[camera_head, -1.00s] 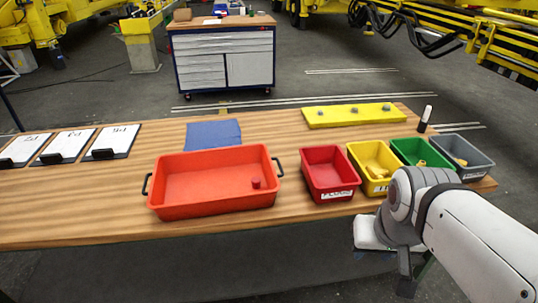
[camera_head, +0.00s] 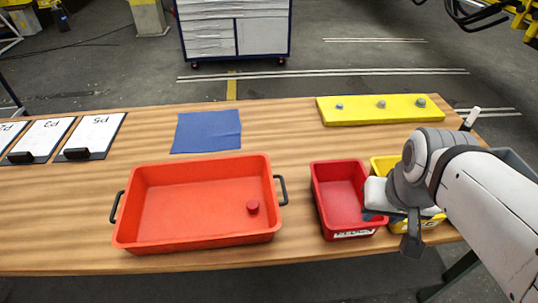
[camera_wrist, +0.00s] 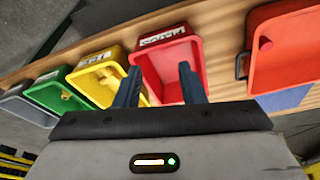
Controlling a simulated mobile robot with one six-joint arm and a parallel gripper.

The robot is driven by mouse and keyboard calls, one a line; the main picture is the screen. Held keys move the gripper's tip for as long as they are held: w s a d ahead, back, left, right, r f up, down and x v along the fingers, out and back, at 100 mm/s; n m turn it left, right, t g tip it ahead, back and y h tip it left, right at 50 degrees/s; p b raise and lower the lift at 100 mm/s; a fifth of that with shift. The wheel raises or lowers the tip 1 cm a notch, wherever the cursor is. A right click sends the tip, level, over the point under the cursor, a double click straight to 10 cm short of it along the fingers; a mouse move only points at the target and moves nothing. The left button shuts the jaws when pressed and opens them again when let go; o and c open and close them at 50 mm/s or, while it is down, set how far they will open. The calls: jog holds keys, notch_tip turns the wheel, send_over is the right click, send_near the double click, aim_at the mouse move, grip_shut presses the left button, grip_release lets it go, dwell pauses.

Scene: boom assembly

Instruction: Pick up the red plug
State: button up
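The red plug (camera_head: 252,207) is a small round red piece standing in the right part of the large orange-red tray (camera_head: 140,240). It also shows in the wrist view (camera_wrist: 266,43), inside the tray at the upper right. My gripper (camera_wrist: 158,67) is open, with two dark blue fingers apart and nothing between them. It is over the small red bin (camera_wrist: 198,70), well to the right of the plug in the head view. My wrist hides part of the yellow bin there.
Yellow (camera_wrist: 97,75), green (camera_wrist: 62,90) and grey (camera_wrist: 30,108) bins stand in a row beside the red bin. A yellow block (camera_head: 350,112), blue cloth (camera_head: 207,131) and clipboards (camera_head: 92,137) lie farther back. The tray has black side handles.

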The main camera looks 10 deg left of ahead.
jog(key=shift+s+a, duration=0.1)
jog(key=shift+s, duration=0.1)
jog(key=shift+o, duration=1)
jog(key=shift+w+a, duration=0.1)
jog(key=shift+w, duration=0.05)
jog(key=shift+o, duration=1)
jog(key=w+a+f+n+g, duration=0.1)
jog(key=w+a+n, duration=0.3)
jog(key=w+a, duration=0.2)
jog(key=shift+w+a+f, duration=0.15)
jog(key=shift+w+a, duration=0.15)
jog(key=shift+w, duration=0.05)
jog(key=n+g, duration=0.2)
jog(key=n, duration=0.6)
send_over(252, 204)
notch_tip(252, 204, down, 12)
jog(key=shift+w+f, duration=0.1)
jog(key=shift+w, duration=0.05)
jog(key=shift+a+f, duration=0.1)
jog(key=shift+f, duration=0.15)
jog(key=shift+f+p, duration=0.9)
jog(key=shift+f, duration=2.75)
